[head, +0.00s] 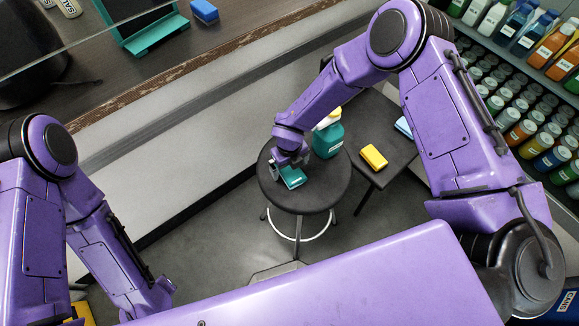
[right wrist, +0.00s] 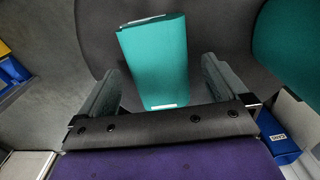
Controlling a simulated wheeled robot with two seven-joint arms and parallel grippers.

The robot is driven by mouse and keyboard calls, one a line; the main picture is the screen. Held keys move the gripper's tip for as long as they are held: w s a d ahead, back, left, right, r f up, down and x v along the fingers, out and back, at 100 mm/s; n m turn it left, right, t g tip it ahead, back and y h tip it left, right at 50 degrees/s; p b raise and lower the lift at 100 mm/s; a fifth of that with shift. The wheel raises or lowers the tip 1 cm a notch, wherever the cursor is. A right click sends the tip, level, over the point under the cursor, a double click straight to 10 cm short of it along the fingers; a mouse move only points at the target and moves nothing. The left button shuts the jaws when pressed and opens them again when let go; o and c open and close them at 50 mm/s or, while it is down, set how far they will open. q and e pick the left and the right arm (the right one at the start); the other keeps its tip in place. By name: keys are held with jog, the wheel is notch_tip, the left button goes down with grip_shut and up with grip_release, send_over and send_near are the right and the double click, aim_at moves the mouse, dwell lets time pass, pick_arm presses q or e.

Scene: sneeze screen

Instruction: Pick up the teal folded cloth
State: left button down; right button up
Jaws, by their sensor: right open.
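The teal folded cloth (head: 293,178) lies on the round dark stool (head: 318,197), near its middle-left. In the right wrist view the cloth (right wrist: 153,55) is a thick teal block with a small white label at its near edge. My right gripper (head: 287,161) is over the cloth in the head view. In the wrist view the open fingers (right wrist: 160,76) stand on either side of the cloth's near part, with gaps on both sides. Whether they are level with it is hard to tell. My left arm hangs at the lower left; its gripper does not show.
A teal bottle (head: 328,140) stands on the stool close behind the cloth. A dark side table (head: 388,180) to the right holds a yellow item (head: 373,157) and a light blue item (head: 403,126). Bottle shelves (head: 520,90) line the right. A counter (head: 90,60) runs across the upper left.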

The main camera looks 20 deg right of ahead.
aim_at(290, 168)
jog(key=shift+f, duration=0.75)
jog(key=c, duration=1)
jog(key=shift+r, duration=0.15)
jog(key=shift+c, duration=0.2)
notch_tip(290, 168, up, 18)
jog(key=b, duration=0.2)
